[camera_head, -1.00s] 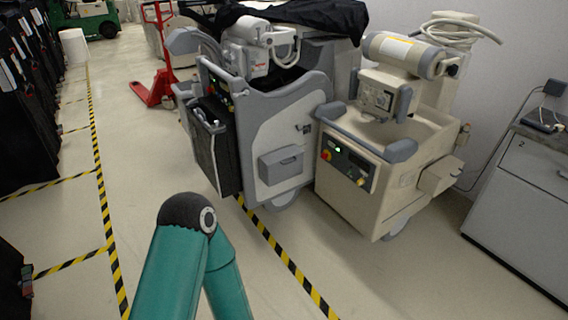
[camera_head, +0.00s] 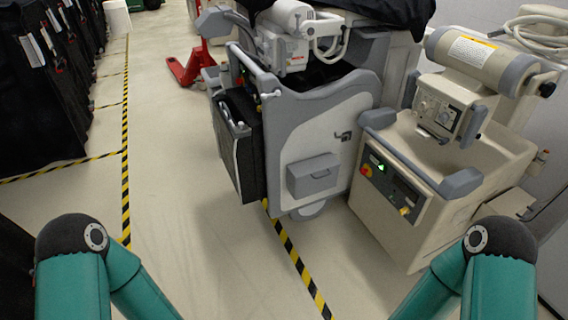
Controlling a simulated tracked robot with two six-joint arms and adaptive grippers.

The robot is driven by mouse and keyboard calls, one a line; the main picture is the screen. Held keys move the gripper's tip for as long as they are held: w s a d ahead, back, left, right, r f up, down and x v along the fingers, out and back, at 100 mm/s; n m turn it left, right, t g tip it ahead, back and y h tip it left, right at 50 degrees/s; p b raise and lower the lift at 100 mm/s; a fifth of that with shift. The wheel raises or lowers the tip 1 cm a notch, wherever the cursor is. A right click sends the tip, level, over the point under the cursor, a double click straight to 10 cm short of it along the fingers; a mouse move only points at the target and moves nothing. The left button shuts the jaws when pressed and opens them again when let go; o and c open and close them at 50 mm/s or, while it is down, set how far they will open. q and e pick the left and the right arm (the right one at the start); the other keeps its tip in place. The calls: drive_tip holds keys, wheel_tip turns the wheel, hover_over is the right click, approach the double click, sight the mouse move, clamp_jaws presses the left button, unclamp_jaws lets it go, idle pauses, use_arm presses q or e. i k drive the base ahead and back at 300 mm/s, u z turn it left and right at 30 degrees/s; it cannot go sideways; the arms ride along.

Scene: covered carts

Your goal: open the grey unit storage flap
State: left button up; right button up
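The grey unit (camera_head: 350,115), a wheeled machine with a pale side panel and grey trim, stands at the middle of the head view. A small grey box-like flap (camera_head: 314,177) sits low on its side panel and looks closed. A small dark latch (camera_head: 343,137) is above and to the right of it. My two teal arms rise from the bottom left and bottom right corners, well short of the unit. Neither gripper is in the picture.
A beige machine (camera_head: 405,240) with a control panel stands close on the right of the grey unit. A black bin (camera_head: 236,150) hangs on the unit's left side. Black-covered carts (camera_head: 40,90) line the left. Floor (camera_head: 200,225) in front is clear.

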sight(311, 166)
drive_tip(key=z, duration=0.1)
drive_tip(key=i, duration=1.45)
drive_tip(key=z, duration=0.8)
